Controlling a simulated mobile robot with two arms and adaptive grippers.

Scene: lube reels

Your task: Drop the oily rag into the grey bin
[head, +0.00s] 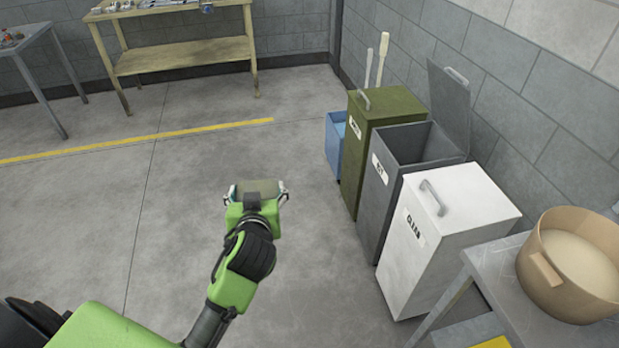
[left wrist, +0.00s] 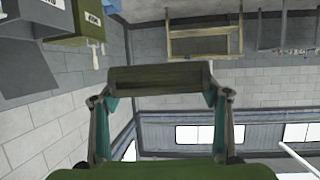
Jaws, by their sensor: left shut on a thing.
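The grey bin (head: 386,187) stands on the floor at the right, between an olive bin and a white one. Its lid (head: 449,105) is raised and its top is open. My left gripper (head: 258,188) is to the left of the bins, apart from them. It is shut on a dull olive-brown folded piece, which looks like the oily rag (left wrist: 160,78), held across the fingertips in the left wrist view. Part of the rag is hidden behind the gripper in the head view. My right gripper is not in view.
The olive bin (head: 352,165), with its lid closed, and a blue container (head: 335,145) stand beyond the grey bin. The closed white bin (head: 448,250) stands nearer. A table with a tan pot (head: 541,285) is at front right. The floor at left is clear.

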